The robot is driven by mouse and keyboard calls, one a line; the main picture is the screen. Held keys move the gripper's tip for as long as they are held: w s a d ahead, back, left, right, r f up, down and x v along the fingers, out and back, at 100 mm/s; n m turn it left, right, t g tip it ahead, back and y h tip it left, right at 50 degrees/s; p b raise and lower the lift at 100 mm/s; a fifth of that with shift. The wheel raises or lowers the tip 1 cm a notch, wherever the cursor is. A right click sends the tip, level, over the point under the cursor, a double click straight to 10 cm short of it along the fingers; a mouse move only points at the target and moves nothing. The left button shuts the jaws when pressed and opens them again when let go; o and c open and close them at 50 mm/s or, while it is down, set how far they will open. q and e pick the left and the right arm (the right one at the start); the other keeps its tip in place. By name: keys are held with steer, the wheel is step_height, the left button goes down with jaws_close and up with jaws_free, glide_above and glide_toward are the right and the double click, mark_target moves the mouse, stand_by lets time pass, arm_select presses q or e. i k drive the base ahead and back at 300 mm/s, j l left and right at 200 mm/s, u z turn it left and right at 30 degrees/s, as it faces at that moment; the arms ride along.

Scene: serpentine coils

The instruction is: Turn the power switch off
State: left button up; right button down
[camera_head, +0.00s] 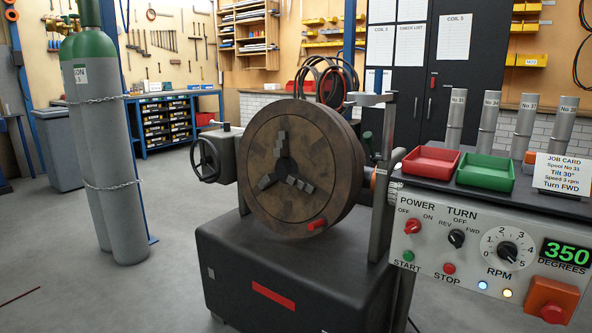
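The power switch (413,226) is a red knob at the left of the pale control panel (428,243) on the right. OFF is printed at its upper left and ON at its upper right. The knob is too small to tell surely which mark it points to. A green START button (408,256) sits below it. To its right are the black TURN knob (456,238) and the red STOP button (449,268). Neither of my grippers shows in the head view.
The RPM dial (507,252), a display (566,255) reading 350 degrees, lit blue and amber lamps and an orange box (550,300) share the panel. Red (431,161) and green (486,172) trays stand above. A machine with a round plate (300,170) is left; grey cylinders (110,150) stand farther left.

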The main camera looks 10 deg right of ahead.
mark_target(413, 224)
steer(key=z, duration=1.5)
steer(key=j, duration=0.3)
steer(key=i+z, duration=0.05)
